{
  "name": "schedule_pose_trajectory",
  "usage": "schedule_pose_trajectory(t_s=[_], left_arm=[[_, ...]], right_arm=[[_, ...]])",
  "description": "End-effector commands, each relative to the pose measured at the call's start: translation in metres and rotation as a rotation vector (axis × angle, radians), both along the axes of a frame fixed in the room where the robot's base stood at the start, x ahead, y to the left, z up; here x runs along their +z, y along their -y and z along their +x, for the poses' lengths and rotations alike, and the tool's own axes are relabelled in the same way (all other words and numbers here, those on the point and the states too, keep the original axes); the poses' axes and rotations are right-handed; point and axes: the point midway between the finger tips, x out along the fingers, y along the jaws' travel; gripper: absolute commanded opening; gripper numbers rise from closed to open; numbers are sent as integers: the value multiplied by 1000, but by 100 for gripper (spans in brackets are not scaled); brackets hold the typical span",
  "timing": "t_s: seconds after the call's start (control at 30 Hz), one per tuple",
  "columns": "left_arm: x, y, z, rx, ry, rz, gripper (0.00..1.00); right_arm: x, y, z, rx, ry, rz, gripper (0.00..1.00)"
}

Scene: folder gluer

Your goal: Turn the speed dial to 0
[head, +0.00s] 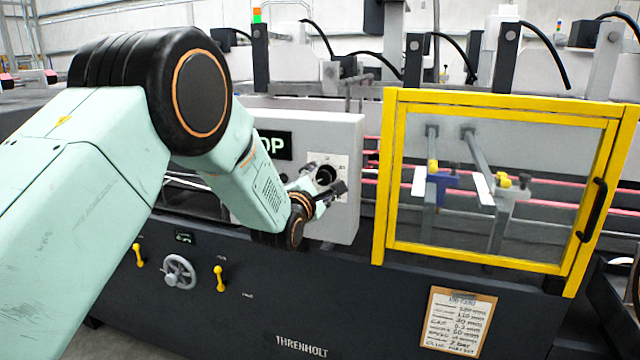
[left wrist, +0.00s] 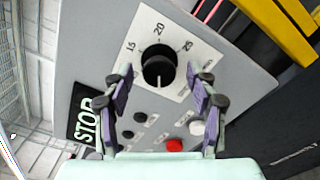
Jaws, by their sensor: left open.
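The speed dial (left wrist: 158,65) is a round black knob on a white scale plate in the left wrist view. The numbers 15, 20 and 25 show around its upper side, and a white mark on it points to the bottom of the picture. In the head view the dial (head: 326,173) sits on the grey control box, partly behind my gripper. My left gripper (head: 328,188) is open in front of the dial. In the left wrist view its fingers (left wrist: 158,75) stand on either side of the dial, with gaps visible. My right gripper is not in view.
The grey control box (head: 345,135) carries a STOP label, a red button (left wrist: 174,145), a white button (left wrist: 196,127) and several black buttons. A yellow-framed clear guard door (head: 385,180) stands close to its right. A handwheel (head: 179,272) and yellow levers are below.

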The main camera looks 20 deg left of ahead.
Motion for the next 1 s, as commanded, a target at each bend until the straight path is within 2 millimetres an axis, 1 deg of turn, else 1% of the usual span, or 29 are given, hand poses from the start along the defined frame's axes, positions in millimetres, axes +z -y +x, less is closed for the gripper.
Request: schedule_pose_trajectory(t_s=[0.13, 0.23, 0.7, 0.8, 1.0], left_arm=[[0, 0, -5, 0, 0, 0, 58], [0, -1, -16, -1, -1, 0, 58], [0, -3, -89, 0, -2, -1, 58], [0, -4, -103, 0, -2, -1, 58], [0, -4, -118, -1, -1, 0, 58]], right_arm=[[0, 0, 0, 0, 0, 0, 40], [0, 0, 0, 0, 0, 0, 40], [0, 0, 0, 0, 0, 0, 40], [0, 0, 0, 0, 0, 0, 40], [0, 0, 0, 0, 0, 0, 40]])
